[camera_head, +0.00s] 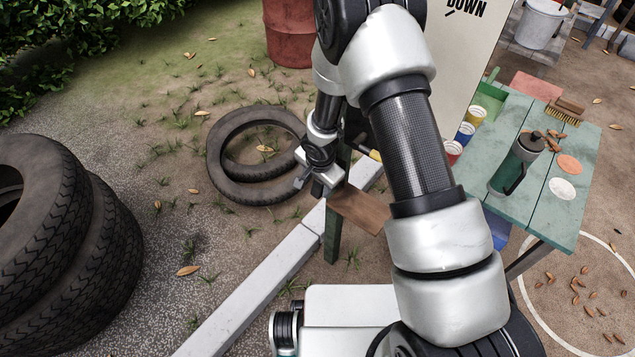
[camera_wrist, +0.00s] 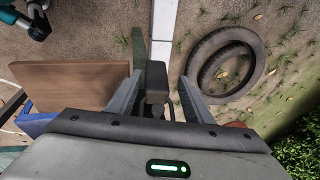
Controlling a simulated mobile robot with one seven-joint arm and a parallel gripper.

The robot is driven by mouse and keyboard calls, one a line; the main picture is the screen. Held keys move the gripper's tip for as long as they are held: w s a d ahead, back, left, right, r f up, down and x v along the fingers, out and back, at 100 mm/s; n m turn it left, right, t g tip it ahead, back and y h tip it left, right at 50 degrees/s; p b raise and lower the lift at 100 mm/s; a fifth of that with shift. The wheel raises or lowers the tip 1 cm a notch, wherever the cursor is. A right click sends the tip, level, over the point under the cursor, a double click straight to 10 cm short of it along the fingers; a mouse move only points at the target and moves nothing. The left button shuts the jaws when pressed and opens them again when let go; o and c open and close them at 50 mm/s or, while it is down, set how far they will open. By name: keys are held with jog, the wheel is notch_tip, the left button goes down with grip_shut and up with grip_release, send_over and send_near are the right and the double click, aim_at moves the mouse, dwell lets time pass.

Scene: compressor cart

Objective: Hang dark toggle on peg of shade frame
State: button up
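My gripper (camera_head: 318,190) is at the middle of the head view, pointing down beside a brown board (camera_head: 360,208). In the wrist view its two fingers (camera_wrist: 158,95) stand apart with a dark block-like thing (camera_wrist: 156,77) between them, reaching past the fingertips. This may be the dark toggle; a narrow gap shows on its right side, and I cannot tell whether the fingers press on it. A dark green post (camera_head: 333,235) stands just below the gripper in the head view. I cannot make out the shade frame's peg; my arm hides much of the middle.
A green table (camera_head: 545,205) at the right holds a dark bottle (camera_head: 515,165), cups (camera_head: 465,132) and a brush (camera_head: 563,115). Tyres lie on the ground (camera_head: 235,185) and stand at the left (camera_head: 75,250). A pale kerb (camera_head: 265,275) crosses the ground; open ground lies left of it.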

jog(key=shift+o, duration=0.6)
jog(key=shift+r, duration=0.3)
jog(key=p+v, duration=0.3)
jog(key=v, duration=1.4)
jog(key=shift+p, duration=0.3)
